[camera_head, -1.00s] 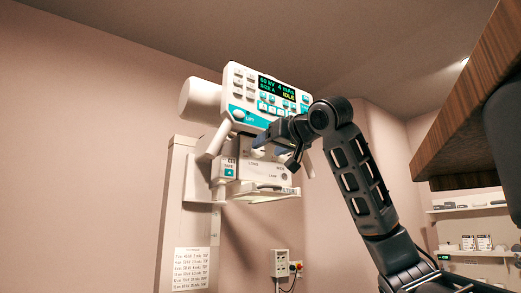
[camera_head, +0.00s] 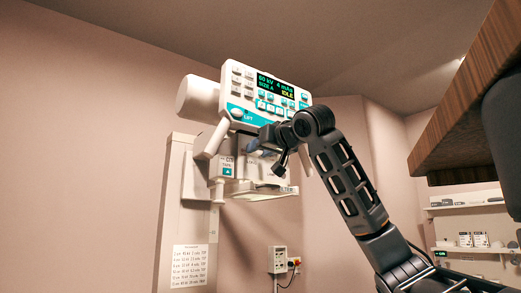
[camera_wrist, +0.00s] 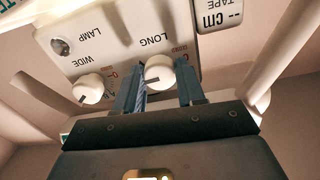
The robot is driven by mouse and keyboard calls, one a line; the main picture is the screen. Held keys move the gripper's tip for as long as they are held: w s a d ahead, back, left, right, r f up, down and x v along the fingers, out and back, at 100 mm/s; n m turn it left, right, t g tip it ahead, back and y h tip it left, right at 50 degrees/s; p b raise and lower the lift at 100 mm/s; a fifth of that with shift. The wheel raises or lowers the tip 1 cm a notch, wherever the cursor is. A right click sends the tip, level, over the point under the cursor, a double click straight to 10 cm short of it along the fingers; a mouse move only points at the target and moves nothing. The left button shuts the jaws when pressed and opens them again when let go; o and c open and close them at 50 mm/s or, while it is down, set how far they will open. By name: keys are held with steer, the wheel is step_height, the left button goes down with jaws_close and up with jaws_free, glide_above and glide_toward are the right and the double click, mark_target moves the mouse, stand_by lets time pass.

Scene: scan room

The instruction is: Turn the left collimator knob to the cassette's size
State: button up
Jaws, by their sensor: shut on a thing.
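The tube head's control box (camera_head: 240,99) is high on the wall unit, with the collimator below it. In the wrist view, which is upside down, the collimator panel (camera_wrist: 112,30) carries a white knob under the word LONG (camera_wrist: 160,70) and another under WIDE (camera_wrist: 88,88). The LONG knob is the left one in the head view. My gripper (camera_wrist: 160,88) has its blue fingers on both sides of the LONG knob and is shut on it. No cassette is recognisable.
A display (camera_head: 276,88) reads 60 kV, 4 mAs and IDLE. A tape readout (camera_wrist: 222,18) shows dashes and cm. A printed chart (camera_head: 190,266) is on the column. A wooden overhang (camera_head: 465,125) is at the right. White handles flank the collimator.

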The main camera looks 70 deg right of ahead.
steer(key=c, duration=0.4)
steer(key=shift+n, duration=0.3)
steer(key=n, duration=0.5)
steer(key=shift+f+n, duration=0.1)
steer(key=shift+n, duration=0.2)
steer(key=n, duration=0.5)
steer(key=shift+d, duration=0.1)
steer(key=shift+n+t, duration=0.3)
steer(key=shift+n, duration=2.3)
